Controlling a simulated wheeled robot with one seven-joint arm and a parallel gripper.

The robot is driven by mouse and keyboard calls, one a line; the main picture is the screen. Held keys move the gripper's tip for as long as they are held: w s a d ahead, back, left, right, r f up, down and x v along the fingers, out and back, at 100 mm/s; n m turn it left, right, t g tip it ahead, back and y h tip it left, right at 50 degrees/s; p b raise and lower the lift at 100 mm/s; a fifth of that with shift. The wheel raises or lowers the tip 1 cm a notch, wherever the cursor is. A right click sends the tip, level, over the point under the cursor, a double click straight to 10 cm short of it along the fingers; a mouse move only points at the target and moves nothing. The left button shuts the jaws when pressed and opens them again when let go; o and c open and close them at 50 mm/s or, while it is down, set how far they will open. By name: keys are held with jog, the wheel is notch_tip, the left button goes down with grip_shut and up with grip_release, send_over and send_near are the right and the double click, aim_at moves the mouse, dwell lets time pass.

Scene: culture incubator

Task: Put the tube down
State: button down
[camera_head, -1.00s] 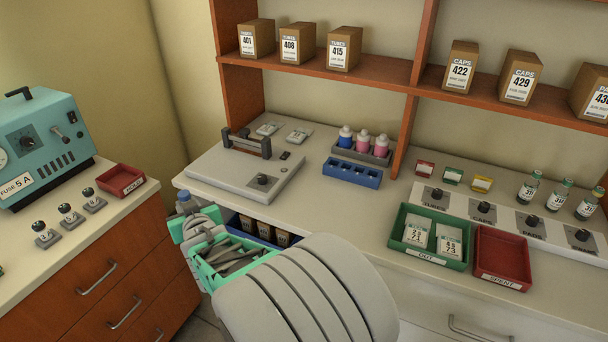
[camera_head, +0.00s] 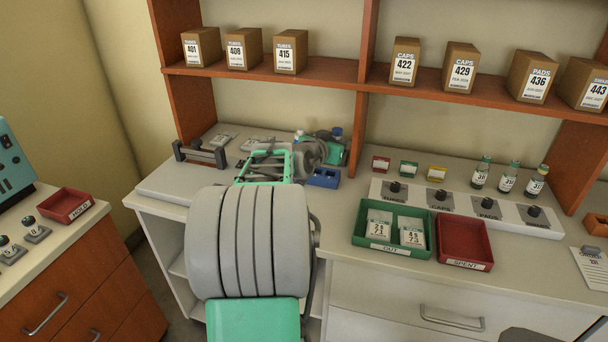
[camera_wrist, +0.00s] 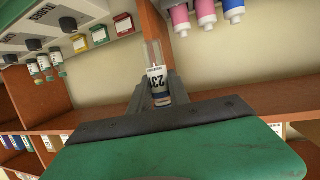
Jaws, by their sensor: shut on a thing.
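The tube (camera_wrist: 157,76) shows in the wrist view between the fingers of my gripper (camera_wrist: 160,92). It has a clear part and a white label reading "23". In the head view my gripper (camera_head: 336,150) is over the back of the bench, above and behind the blue slotted rack (camera_head: 324,178). A blue cap (camera_head: 337,131) shows there at the gripper. My arm hides the rack's left part, so I cannot tell whether the tube touches anything.
Coloured bottles (camera_wrist: 205,12) show close by in the wrist view. Right of the gripper are small colour blocks (camera_head: 409,169), a knob panel (camera_head: 436,204), several vials (camera_head: 508,177), a green tray (camera_head: 386,250) and a red tray (camera_head: 463,243). The shelf (camera_head: 330,75) with boxes runs above.

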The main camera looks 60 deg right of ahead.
jog(key=w+d+f, duration=0.1)
jog(key=w+f, duration=0.2)
jog(key=w, duration=0.1)
jog(key=w+d+f+p, duration=0.1)
jog(key=w+d+f, duration=0.1)
jog(key=w+f, duration=0.1)
jog(key=w+d+f+p, duration=0.1)
jog(key=w+d+f, duration=0.1)
jog(key=w, duration=0.3)
jog(key=shift+w+f, duration=0.2)
jog(key=shift+f, duration=0.65)
notch_tip(320, 180, down, 3)
jog(key=shift+d+f+p, duration=0.1)
jog(key=shift+p, duration=0.3)
jog(key=c, duration=1.2)
grip_release()
jog(key=shift+c, duration=0.2)
